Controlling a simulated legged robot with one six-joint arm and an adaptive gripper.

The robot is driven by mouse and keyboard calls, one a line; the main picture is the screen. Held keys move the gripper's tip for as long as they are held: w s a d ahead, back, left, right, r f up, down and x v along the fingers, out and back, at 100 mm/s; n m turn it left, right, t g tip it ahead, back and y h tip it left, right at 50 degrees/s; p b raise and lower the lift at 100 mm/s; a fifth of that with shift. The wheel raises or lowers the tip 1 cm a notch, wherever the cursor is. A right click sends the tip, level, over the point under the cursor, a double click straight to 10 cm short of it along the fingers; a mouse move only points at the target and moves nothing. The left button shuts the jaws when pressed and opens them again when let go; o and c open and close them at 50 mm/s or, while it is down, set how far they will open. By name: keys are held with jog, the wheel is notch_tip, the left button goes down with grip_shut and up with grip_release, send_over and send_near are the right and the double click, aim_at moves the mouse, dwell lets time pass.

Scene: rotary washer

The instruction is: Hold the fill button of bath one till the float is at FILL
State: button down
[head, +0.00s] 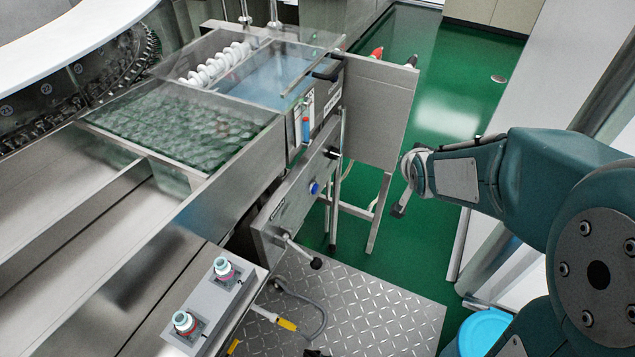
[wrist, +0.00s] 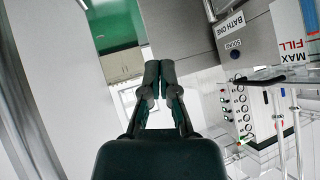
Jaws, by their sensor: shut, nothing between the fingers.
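Bath one's tank (head: 262,80) holds clear bluish water, left of my arm in the head view. The wrist view shows a dark blue button (wrist: 235,54) under a SONIC label. I cannot tell which button is fill. My gripper (head: 399,211) is shut and empty, right of the panel; its fingers (wrist: 158,66) touch nothing.
A steel side plate (head: 378,110) stands between the tank and my arm. A black-knobbed lever (head: 315,262) sticks out from the panel below. The green floor (head: 440,110) beyond is clear.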

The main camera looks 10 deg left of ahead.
aim_at(315, 189)
jog(key=w+a+f+m+t+y, duration=0.1)
jog(key=w+a+f, duration=0.1)
jog(key=w+f, duration=0.3)
jog(key=w+a+f+t+y, duration=0.1)
jog(key=w+a+f, duration=0.15)
jog(key=f, duration=0.45)
jog(key=s+a+f+m+t+y, duration=0.1)
jog(key=a+f+y, duration=0.3)
jog(key=f, duration=0.8)
jog(key=shift+s+a+f+m+t, duration=0.2)
jog(key=shift+a+f+m+t, duration=0.15)
jog(key=shift+m, duration=0.35)
jog(key=w+a, duration=0.3)
jog(key=a, duration=0.5)
jog(key=shift+a, duration=0.2)
jog(key=shift+w+a+r, duration=0.1)
jog(key=shift+a, duration=0.2)
jog(key=shift+w+a, duration=0.15)
jog(key=shift+a, duration=0.25)
dwell(2.3)
